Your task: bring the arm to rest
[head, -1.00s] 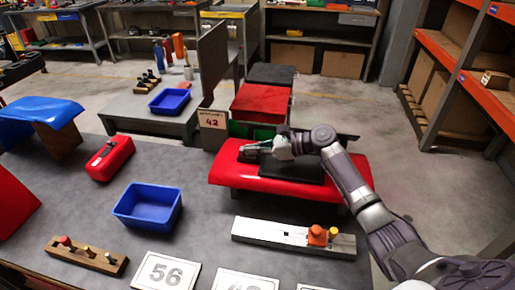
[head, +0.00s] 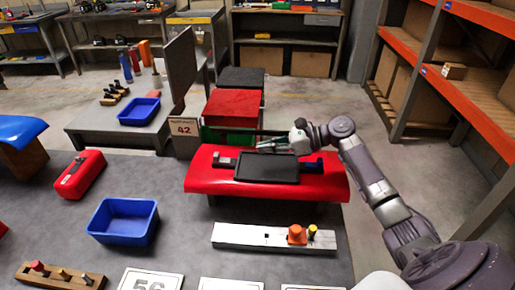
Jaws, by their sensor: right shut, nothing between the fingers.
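My right arm comes in from the lower right of the head view. Its gripper (head: 268,145) is shut and empty, above the far edge of a red curved panel (head: 205,178). A flat black tray-like piece (head: 267,168) lies on the panel, just below the gripper in the picture. Whether the gripper touches anything there I cannot tell. My left gripper is not in view.
A white bar (head: 245,237) with an orange knob lies in front of the panel. A blue bin (head: 124,220), a red box (head: 80,174) and a wooden peg block (head: 58,277) stand left. A "42" sign (head: 184,127) stands behind. Orange shelves (head: 475,60) rise at right.

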